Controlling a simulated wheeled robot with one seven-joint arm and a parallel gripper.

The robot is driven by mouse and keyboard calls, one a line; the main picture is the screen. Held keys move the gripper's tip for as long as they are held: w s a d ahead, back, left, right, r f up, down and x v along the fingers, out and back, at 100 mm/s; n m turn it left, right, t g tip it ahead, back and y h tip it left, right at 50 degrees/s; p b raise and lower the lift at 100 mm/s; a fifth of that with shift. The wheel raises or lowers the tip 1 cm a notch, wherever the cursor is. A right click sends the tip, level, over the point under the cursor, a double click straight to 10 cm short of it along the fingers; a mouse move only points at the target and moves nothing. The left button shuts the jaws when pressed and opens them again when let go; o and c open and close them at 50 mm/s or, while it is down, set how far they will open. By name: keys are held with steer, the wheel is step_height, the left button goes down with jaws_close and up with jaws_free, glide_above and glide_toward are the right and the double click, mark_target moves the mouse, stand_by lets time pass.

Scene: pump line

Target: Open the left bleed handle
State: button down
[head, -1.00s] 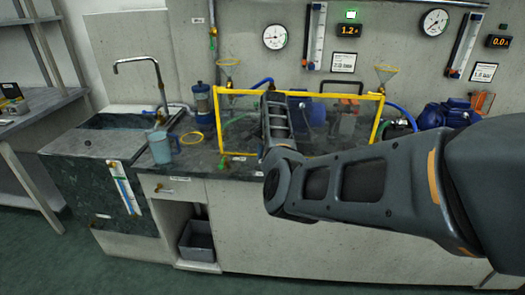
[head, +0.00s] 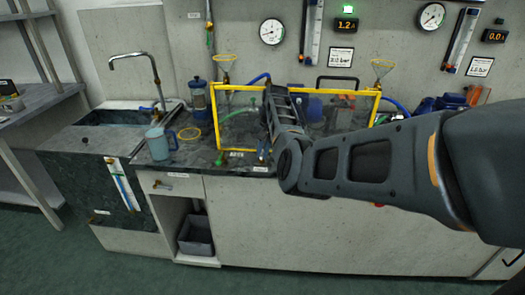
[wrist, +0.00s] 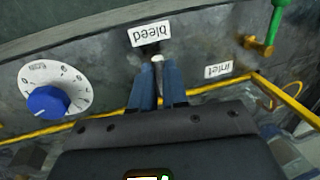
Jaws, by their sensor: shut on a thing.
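In the wrist view, my gripper (wrist: 158,72) has its two blue fingers closed around a small pale metal handle (wrist: 157,60). The white "bleed" label (wrist: 150,33) is just beyond the fingertips, upside down. Most of the handle is hidden between the fingers, so I cannot tell how far it is turned. In the head view, my gripper (head: 262,152) is low at the bench's front edge, by the yellow frame, partly hidden by my arm.
In the wrist view, an "inlet" label (wrist: 217,70) and a brass fitting with a green hose (wrist: 262,42) are at right. A blue-knobbed dial (wrist: 48,102) is at left. The yellow frame (head: 225,90) surrounds the work area. A blue jug (head: 158,144) stands left.

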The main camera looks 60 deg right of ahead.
stand_by(0.4)
steer(key=c, duration=1.1)
jaws_free()
steer(key=shift+c, duration=0.2)
steer(key=shift+r, duration=0.15)
step_height(320, 180, up, 7)
steer(key=s, duration=0.1)
steer(key=shift+s+d+r, duration=0.2)
steer(key=shift+d, duration=0.15)
steer(key=shift+s, duration=0.15)
